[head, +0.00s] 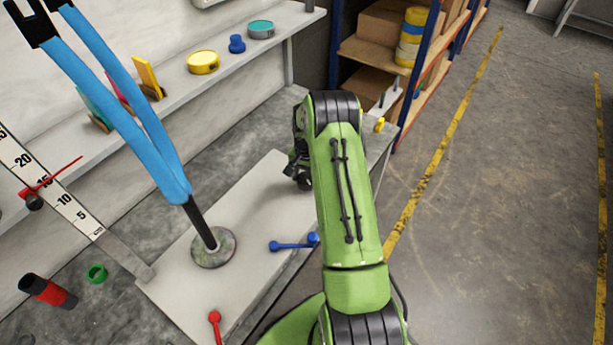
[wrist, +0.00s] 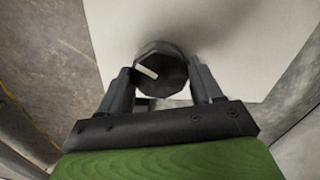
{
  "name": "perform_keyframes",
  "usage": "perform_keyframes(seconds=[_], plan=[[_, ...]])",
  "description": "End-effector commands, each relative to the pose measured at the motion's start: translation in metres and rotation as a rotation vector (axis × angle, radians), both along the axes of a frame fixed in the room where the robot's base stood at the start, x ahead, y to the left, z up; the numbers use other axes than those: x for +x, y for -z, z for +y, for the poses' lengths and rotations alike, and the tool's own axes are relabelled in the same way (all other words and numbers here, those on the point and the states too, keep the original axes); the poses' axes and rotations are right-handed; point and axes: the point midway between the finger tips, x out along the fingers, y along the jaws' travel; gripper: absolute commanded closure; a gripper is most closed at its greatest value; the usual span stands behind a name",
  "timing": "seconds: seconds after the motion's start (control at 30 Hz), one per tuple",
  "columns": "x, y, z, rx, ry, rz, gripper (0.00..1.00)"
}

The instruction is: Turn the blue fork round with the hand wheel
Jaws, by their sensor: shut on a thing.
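The blue fork (head: 126,107) stands tilted at the left in the head view. Its two prongs reach up to black end pieces, and its black stem rises from a round metal disc (head: 213,248) on a pale plate. The hand wheel (wrist: 161,67) is a black faceted knob with a white pointer mark in the wrist view, the mark pointing up and to the left. My gripper (wrist: 162,78) is shut on the hand wheel, one finger on each side. In the head view my arm partly hides the gripper and the wheel.
A blue lever (head: 292,244) and a red lever (head: 215,325) are on the pale plate (head: 262,203). A scale ruler (head: 60,200) with a red pointer is at left. A red-and-black cylinder (head: 48,291) and green ring (head: 96,273) lie nearby. The floor at right is clear.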

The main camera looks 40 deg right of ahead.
Motion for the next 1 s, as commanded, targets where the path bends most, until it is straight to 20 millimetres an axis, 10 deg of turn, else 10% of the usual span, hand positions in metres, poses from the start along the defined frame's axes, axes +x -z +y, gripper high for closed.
perform_keyframes(seconds=[1.0], plan=[[0.0002, -0.0002, 0.0002, 0.001, 0.887, 0.0, 0.66]])
